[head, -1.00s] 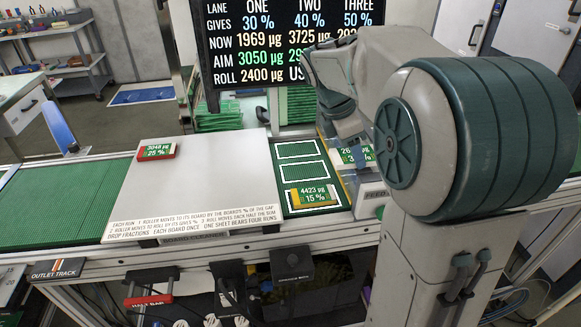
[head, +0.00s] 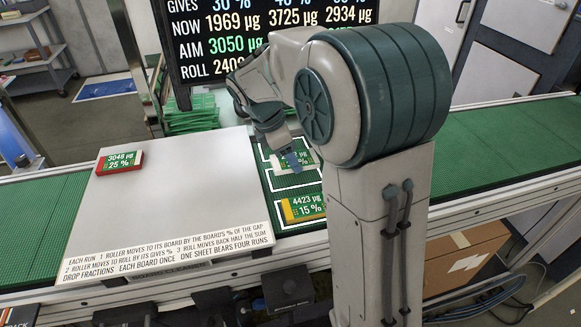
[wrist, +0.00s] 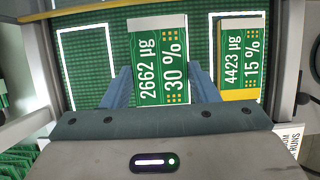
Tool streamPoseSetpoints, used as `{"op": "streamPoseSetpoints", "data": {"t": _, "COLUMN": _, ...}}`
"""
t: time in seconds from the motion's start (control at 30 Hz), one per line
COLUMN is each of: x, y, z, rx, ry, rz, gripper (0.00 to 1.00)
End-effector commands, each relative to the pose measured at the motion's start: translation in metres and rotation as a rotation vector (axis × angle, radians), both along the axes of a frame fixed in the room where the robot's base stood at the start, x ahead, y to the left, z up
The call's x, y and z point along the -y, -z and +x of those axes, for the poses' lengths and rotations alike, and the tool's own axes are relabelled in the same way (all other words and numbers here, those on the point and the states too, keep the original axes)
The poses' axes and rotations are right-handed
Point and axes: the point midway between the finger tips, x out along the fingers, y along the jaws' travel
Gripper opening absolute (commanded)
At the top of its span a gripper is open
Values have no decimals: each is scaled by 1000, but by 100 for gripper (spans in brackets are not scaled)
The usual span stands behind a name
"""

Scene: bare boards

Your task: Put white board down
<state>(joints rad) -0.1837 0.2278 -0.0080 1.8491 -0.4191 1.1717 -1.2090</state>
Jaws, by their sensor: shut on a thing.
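The white board (wrist: 158,62), marked 2662 µg and 30 %, is between the blue fingers of my gripper (wrist: 160,74), which is shut on it. In the head view the white board (head: 308,161) is partly hidden by my gripper (head: 291,160). It is over the middle white-outlined slot on the green mat. It looks larger than the yellow board in the wrist view; I cannot tell whether it touches the mat. The yellow board (head: 302,208), marked 4423 µg and 15 %, lies in the near slot and also shows in the wrist view (wrist: 239,58). The far outlined slot (wrist: 88,65) is empty.
A red board (head: 120,161), marked 3048 µg and 25 %, lies on the large pale sheet (head: 180,200) left of the slots. A dark display (head: 270,45) stands behind. Stacked green boards (head: 192,115) are at the back. The green belt (head: 490,150) at right is clear.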

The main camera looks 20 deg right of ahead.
Motion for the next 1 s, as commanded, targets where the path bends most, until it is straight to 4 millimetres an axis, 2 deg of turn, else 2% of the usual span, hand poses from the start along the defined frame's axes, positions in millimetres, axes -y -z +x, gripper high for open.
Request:
{"op": "streamPoseSetpoints", "data": {"t": 0.3, "x": 0, "y": 37, "z": 0, "rx": 0, "ry": -1, "rz": -1, "gripper": 30}}
{"op": "streamPoseSetpoints", "data": {"t": 0.67, "x": 0, "y": 41, "z": 0, "rx": 1, "ry": 0, "rz": 0, "gripper": 30}}
{"op": "streamPoseSetpoints", "data": {"t": 0.7, "x": 0, "y": 42, "z": 0, "rx": 1, "ry": 0, "rz": 0, "gripper": 57}}
{"op": "streamPoseSetpoints", "data": {"t": 0.77, "x": 0, "y": 41, "z": 0, "rx": 1, "ry": 0, "rz": 0, "gripper": 73}}
{"op": "streamPoseSetpoints", "data": {"t": 0.8, "x": 0, "y": 41, "z": 0, "rx": 1, "ry": 0, "rz": 0, "gripper": 76}}
{"op": "streamPoseSetpoints", "data": {"t": 1.0, "x": 0, "y": 41, "z": 0, "rx": 1, "ry": 0, "rz": 0, "gripper": 76}}
